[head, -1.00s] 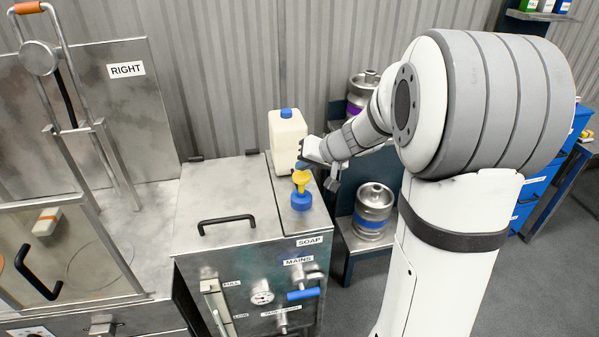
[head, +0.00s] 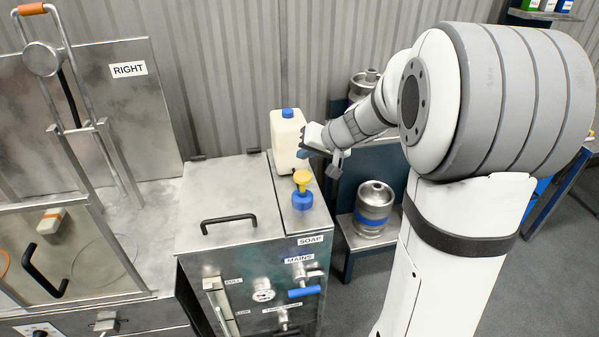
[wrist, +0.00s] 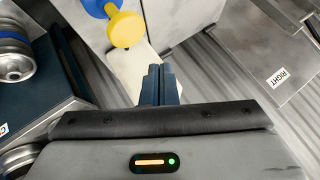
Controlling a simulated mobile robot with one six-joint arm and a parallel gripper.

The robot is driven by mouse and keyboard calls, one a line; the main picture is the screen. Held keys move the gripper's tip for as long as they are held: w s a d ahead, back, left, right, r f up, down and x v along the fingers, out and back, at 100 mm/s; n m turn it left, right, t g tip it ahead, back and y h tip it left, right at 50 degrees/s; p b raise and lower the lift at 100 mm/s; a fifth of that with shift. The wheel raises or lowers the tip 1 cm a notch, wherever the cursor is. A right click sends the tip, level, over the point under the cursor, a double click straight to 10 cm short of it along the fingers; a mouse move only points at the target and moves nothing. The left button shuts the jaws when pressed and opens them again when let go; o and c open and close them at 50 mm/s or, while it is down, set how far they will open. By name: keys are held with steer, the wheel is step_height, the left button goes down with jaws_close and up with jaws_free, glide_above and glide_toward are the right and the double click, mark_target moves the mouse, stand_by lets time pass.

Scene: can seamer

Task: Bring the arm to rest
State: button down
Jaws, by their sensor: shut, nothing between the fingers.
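My gripper (head: 304,152) hangs in the air in front of the white jug (head: 287,140), level with its right side in the head view. In the wrist view the gripper's two dark fingers (wrist: 159,84) are together with nothing between them. My arm is bent and reaches in from the right side of the head view. I cannot tell whether the fingertips touch the jug; they overlap it in the picture.
Kegs (head: 372,206) stand on a dark rack to the right. A steel washer with a clear door stands at left.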

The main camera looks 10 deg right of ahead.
steer(key=shift+s, duration=0.1)
steer(key=s+a+n+g+h, duration=0.1)
steer(key=s+a+n+g, duration=0.2)
steer(key=s, duration=1)
steer(key=s+d+f+m+g+h, duration=0.1)
steer(key=s+h, duration=0.3)
steer(key=s, duration=1)
steer(key=shift+d+g, duration=0.4)
steer(key=shift+d, duration=0.15)
steer(key=shift+s, duration=0.1)
